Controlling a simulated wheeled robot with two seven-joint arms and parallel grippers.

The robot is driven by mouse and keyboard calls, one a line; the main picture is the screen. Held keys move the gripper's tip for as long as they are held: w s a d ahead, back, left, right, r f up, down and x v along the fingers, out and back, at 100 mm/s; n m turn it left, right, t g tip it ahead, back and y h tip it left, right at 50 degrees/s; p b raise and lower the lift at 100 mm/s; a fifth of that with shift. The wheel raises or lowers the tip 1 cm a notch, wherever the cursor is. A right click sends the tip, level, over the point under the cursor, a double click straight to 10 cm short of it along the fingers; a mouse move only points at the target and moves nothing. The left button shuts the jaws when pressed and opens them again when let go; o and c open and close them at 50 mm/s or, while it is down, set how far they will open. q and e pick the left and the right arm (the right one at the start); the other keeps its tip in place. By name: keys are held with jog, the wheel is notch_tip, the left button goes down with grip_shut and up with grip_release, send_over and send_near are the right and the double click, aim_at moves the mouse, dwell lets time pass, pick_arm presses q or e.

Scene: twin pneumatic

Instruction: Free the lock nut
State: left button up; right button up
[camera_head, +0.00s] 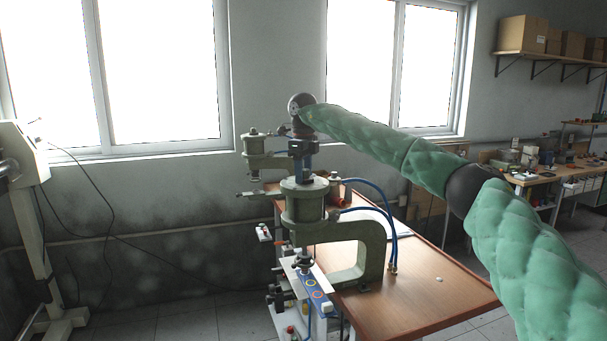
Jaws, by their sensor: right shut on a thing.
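A grey-green pneumatic press (362,238) stands at the left end of the wooden bench, its round cylinder (303,204) upright. My right arm reaches in from the right, and my right gripper (302,173) points down onto the top of this cylinder. It is shut on a small part there, at the place of the lock nut. The fingers hide the nut, so its shape and turn cannot be seen. My left gripper is out of view.
A second, similar press (257,160) stands behind and left. Blue air hoses (385,205) curve down right of the front press. The wooden bench top (430,290) is mostly clear. A blue control panel (313,290) sits at the front press's base.

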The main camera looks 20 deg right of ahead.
jog(key=shift+r+n, duration=0.15)
jog(key=shift+n, duration=0.75)
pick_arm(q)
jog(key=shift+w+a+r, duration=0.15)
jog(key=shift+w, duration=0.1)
pick_arm(e)
jog(key=shift+n, duration=0.3)
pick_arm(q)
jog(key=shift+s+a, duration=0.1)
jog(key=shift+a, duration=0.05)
pick_arm(e)
jog(key=shift+o, duration=0.2)
jog(key=shift+n, duration=0.3)
jog(key=o, duration=1)
jog(key=shift+c, duration=0.2)
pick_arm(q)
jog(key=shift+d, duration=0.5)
